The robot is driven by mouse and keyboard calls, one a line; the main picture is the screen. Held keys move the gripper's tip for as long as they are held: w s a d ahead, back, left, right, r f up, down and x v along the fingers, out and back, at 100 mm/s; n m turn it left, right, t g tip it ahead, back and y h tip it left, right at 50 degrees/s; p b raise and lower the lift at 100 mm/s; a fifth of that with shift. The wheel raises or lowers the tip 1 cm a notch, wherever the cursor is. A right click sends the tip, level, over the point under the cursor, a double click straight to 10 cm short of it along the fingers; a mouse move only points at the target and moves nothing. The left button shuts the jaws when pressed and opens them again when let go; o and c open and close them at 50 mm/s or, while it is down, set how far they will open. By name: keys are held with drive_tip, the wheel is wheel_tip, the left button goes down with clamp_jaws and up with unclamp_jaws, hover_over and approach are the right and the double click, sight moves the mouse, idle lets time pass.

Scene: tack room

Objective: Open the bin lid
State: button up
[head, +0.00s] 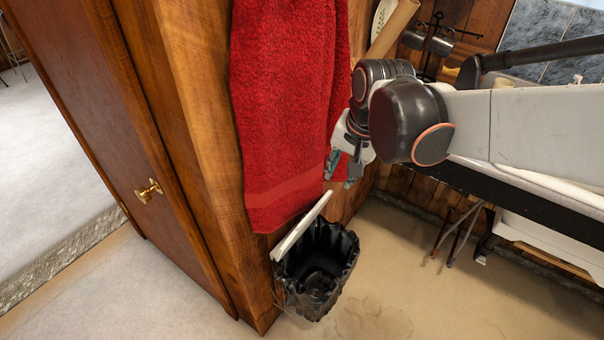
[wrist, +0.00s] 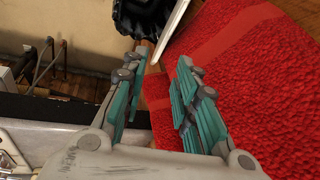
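The bin (head: 318,268) stands on the floor against the wooden cabinet, lined with a black bag; its mouth is uncovered. Its white lid (head: 302,226) is raised and seen almost edge-on, tilted up on the cabinet side. My gripper (head: 341,172) is above the bin, beside the red towel, with its fingers pointing down. In the wrist view my gripper (wrist: 161,62) is open with nothing between its fingers. The black bin liner (wrist: 142,14) and the pale lid edge (wrist: 174,26) show beyond the fingertips, apart from them.
A red towel (head: 285,95) hangs on the cabinet right beside my gripper and fills the right of the wrist view (wrist: 240,75). A bench (head: 470,180) stands at right. The floor (head: 400,280) right of the bin is clear.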

drive_tip(key=w+a+f+m+g, duration=0.1)
drive_tip(key=w+a+f+m, duration=0.1)
drive_tip(key=w+a+f, duration=0.25)
drive_tip(key=g, duration=0.2)
approach(304, 219)
drive_tip(key=f+b, duration=0.1)
drive_tip(key=f, duration=0.1)
drive_tip(key=f+b, duration=0.1)
drive_tip(key=f, duration=0.2)
drive_tip(key=f+b, duration=0.2)
drive_tip(key=shift+w+a+f, duration=0.15)
drive_tip(key=shift+a+f, duration=0.15)
drive_tip(key=shift+a, duration=0.05)
